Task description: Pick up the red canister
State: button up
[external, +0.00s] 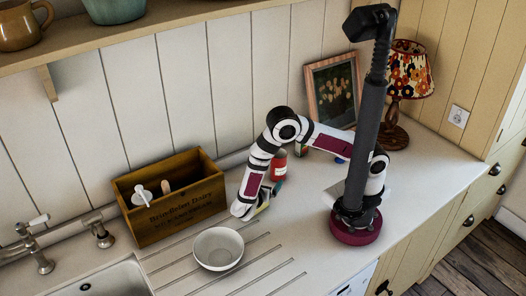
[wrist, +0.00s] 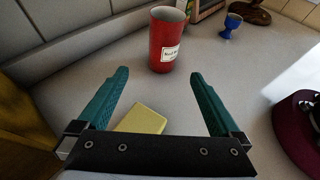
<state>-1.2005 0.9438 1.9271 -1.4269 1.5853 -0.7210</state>
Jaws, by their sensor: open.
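The red canister (wrist: 168,42) stands upright on the white counter in the wrist view, with a pale label on its side. In the external view the canister (external: 279,165) shows partly behind my arm. My gripper (wrist: 158,75) is open, its two green fingers spread wide and empty. The canister is ahead of the fingertips and apart from them, in line with the gap between them. In the external view my gripper (external: 259,206) is low over the counter, and its fingers are mostly hidden by the wrist.
A yellow block (wrist: 142,119) lies on the counter below the fingers. A wooden crate (external: 172,207) stands left of my gripper, and a white bowl (external: 218,248) is in front. A blue egg cup (wrist: 231,25), a framed picture (external: 333,88) and a lamp (external: 403,75) are farther back.

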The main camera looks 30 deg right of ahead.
aim_at(276, 171)
jog(key=x, duration=1.4)
jog(key=shift+s+d, duration=0.25)
jog(key=c, duration=1.5)
jog(key=shift+r, duration=0.1)
